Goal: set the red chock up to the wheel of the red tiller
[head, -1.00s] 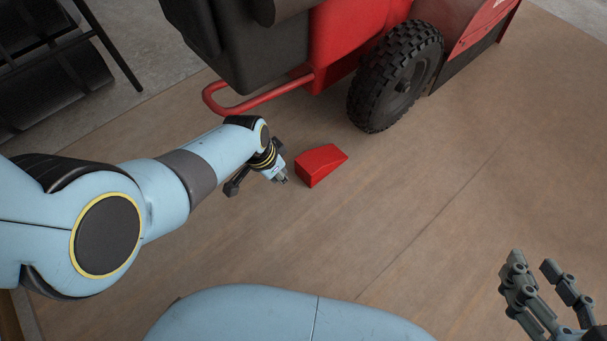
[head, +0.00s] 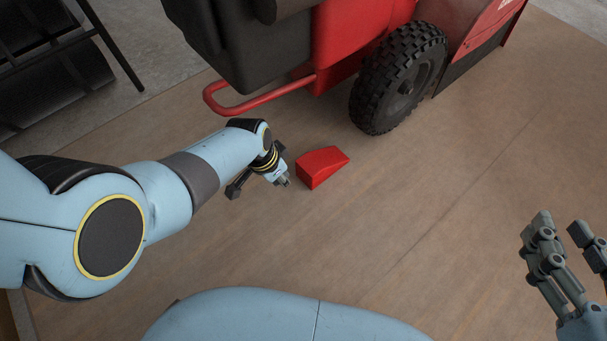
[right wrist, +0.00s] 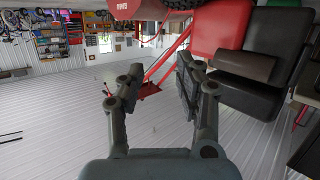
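The red chock (head: 322,167) is a wedge lying on the brown floor, apart from the wheel (head: 398,78) of the red tiller (head: 345,35). The wheel is black with a chunky tread, up and to the right of the chock. My left gripper (head: 285,182) is just left of the chock, and a small gap shows between them. It is foreshortened, and its fingers are hard to make out. My right gripper (head: 565,236) is open and empty at the lower right, far from the chock. Its spread fingers also show in the right wrist view (right wrist: 158,88).
A red bar (head: 260,101) sticks out low from the tiller, above my left wrist. A black metal frame (head: 105,40) stands at the upper left. The brown floor (head: 450,190) right of the chock is clear.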

